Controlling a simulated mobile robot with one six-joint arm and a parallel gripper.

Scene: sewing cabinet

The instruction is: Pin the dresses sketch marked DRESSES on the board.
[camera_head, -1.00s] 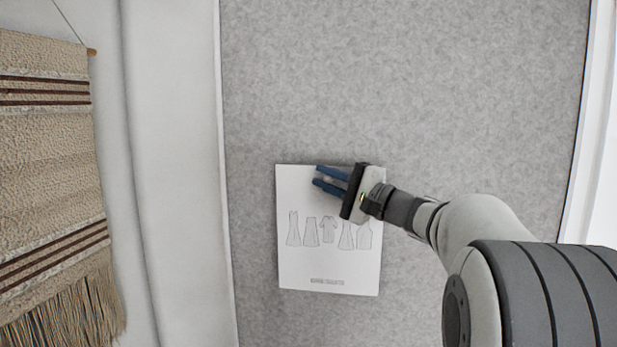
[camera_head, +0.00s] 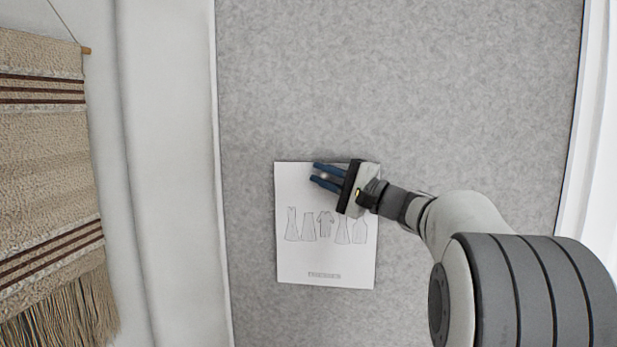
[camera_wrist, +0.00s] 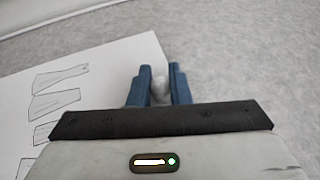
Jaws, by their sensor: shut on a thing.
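The sketch sheet (camera_head: 325,258) is white, with a row of several garment outlines and a small caption along its bottom too blurred to read. It lies upright against the grey felt board (camera_head: 420,90). My gripper (camera_head: 314,172) is over the upper part of the sheet, fingers pointing left. In the wrist view the blue fingers (camera_wrist: 158,88) are shut on a small pale rounded thing (camera_wrist: 158,86), likely a pin. Whether its tip touches the sheet is hidden. The sheet also shows in the wrist view (camera_wrist: 100,70), left of the fingers.
A fringed woven wall hanging (camera_head: 50,150) hangs on the left wall from a wooden rod. A white frame edge (camera_head: 216,180) borders the board at left. The board is bare above and around the sheet.

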